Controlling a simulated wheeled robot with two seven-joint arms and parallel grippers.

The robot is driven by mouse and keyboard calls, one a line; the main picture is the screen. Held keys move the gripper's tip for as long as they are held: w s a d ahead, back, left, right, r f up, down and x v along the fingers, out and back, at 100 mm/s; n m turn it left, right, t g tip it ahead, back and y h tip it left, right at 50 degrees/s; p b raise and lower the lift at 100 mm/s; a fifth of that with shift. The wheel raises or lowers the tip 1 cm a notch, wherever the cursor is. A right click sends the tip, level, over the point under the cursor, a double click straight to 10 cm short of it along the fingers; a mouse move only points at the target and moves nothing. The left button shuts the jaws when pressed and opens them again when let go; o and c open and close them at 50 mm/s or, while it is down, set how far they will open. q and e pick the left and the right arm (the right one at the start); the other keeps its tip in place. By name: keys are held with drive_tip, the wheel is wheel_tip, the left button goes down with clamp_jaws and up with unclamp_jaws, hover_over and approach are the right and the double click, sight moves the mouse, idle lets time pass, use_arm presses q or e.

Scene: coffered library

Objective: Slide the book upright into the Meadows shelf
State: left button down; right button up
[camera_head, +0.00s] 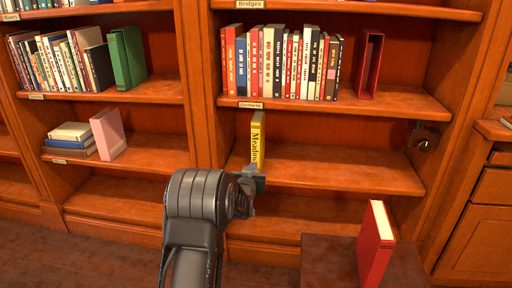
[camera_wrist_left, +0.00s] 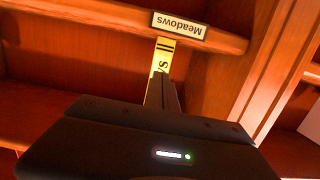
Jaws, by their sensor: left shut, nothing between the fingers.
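A thin yellow book (camera_head: 258,132) with "Meadow" readable on its spine stands upright at the left end of the shelf (camera_head: 345,174), close to the left side wall. The lower part of its spine is hidden behind my left gripper (camera_head: 254,178), which is shut and empty. In the left wrist view the spine's end (camera_wrist_left: 161,56) shows just beyond my shut fingers (camera_wrist_left: 163,92), beside the shelf's "Meadows" label (camera_wrist_left: 180,25). I cannot tell whether the fingertips touch the spine. My right gripper is not in view.
The rest of this shelf is bare to the right of the yellow book. A red book (camera_head: 375,245) stands on a dark stand (camera_head: 325,262) in front. Above is a full book row with a red bookend (camera_head: 369,66). A pink bookend (camera_head: 109,134) stands in the left bay.

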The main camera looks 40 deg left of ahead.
use_arm(q)
drive_tip(key=shift+f+v, duration=0.2)
drive_tip(key=shift+v, duration=1.15)
drive_tip(key=p+v, duration=0.2)
drive_tip(key=v, duration=0.6)
drive_tip(key=shift+p, duration=0.3)
drive_tip(key=shift+f, duration=0.1)
